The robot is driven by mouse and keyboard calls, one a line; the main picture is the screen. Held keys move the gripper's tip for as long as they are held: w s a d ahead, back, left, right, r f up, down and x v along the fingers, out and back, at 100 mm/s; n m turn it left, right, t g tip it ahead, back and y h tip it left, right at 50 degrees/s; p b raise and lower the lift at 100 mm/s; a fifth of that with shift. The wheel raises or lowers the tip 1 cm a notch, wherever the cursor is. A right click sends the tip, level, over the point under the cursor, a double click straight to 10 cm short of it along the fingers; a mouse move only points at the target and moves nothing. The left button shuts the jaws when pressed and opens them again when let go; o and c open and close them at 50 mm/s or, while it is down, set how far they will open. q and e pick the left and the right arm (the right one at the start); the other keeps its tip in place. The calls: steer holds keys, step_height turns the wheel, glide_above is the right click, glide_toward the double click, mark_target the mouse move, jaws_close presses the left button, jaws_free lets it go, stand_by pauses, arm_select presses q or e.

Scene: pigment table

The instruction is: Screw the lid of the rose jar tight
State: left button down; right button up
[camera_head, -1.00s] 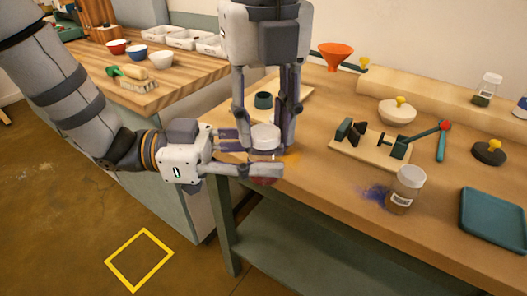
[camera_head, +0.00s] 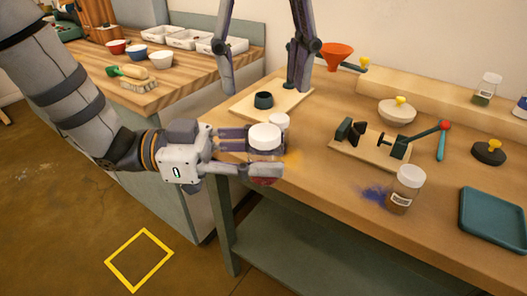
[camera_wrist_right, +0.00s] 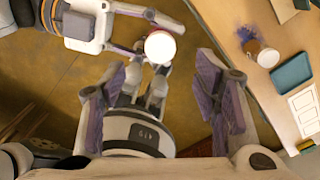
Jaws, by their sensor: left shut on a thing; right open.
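The rose jar (camera_head: 265,170) is a clear jar with rose-red contents low inside. Its white lid (camera_head: 264,137) sits on top and looks level; I cannot tell how tight it is. The lid also shows from above in the right wrist view (camera_wrist_right: 160,47). My left gripper (camera_head: 250,155) is shut around the jar's body and holds it upright at the table's front left edge. My right gripper (camera_head: 262,65) is open and empty, its fingers spread above and behind the lid, apart from it. It also shows open in the right wrist view (camera_wrist_right: 163,105).
A brown jar (camera_head: 405,190) stands right by a blue powder spill (camera_head: 374,193). A clamp fixture (camera_head: 370,150), a bowl (camera_head: 397,112) and a teal tray (camera_head: 492,225) occupy the table's right part.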

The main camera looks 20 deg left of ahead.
step_height(320, 180, up, 5)
steer(key=shift+f, duration=0.1)
stand_by(0.3)
